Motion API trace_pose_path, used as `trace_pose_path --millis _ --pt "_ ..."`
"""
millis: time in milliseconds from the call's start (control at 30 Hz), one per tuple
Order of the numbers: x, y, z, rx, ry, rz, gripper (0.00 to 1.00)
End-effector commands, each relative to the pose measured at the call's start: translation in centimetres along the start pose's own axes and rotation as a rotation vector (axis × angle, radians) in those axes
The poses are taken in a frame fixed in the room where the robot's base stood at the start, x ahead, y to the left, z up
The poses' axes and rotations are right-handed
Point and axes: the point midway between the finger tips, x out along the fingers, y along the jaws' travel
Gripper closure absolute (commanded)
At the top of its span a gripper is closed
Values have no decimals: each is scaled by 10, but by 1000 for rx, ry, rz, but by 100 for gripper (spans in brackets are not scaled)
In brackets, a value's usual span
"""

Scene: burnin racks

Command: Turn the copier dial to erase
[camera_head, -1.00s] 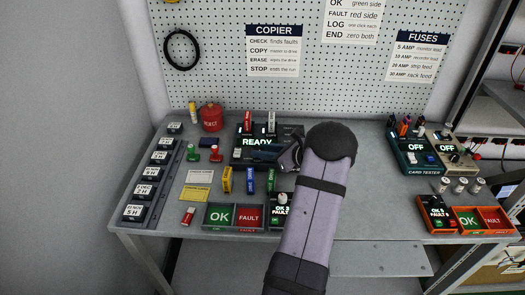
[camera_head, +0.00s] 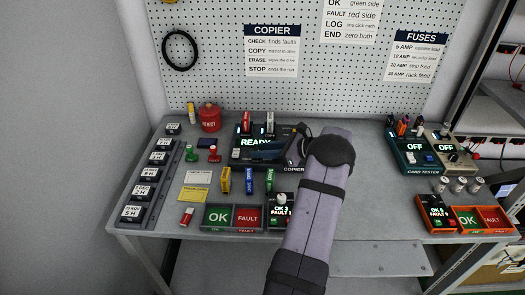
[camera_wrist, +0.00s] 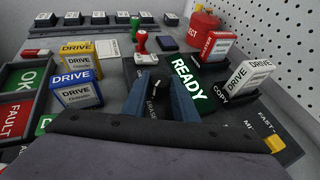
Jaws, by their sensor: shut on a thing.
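The copier (camera_head: 242,131) is a dark box at the back middle of the bench, with a lit display (camera_wrist: 187,81) reading READY. My gripper (camera_head: 258,155) reaches in from the right, low over the copier's front. In the wrist view its two blue fingers (camera_wrist: 158,88) stand on either side of the black dial (camera_wrist: 158,78) and are shut on it. An ERASE label shows beside the dial; the dial's exact pointing is hard to tell. The dial is hidden by my gripper in the head view. A red drive (camera_wrist: 216,46) and a white drive (camera_wrist: 246,77) stand upright in the copier.
Red and green stamps, a red pot (camera_head: 210,117) and labelled boxes are to the left. OK and FAULT trays (camera_head: 218,216) line the front edge. A card tester (camera_head: 412,160) stands at right.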

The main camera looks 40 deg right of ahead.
Motion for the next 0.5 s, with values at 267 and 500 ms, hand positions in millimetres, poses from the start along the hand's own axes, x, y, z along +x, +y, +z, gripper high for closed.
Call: trace_pose_path --millis 267,500 --pt "0 0 1 -2 -1 0 56" --pt "-5 0 0 -2 0 -2 56"
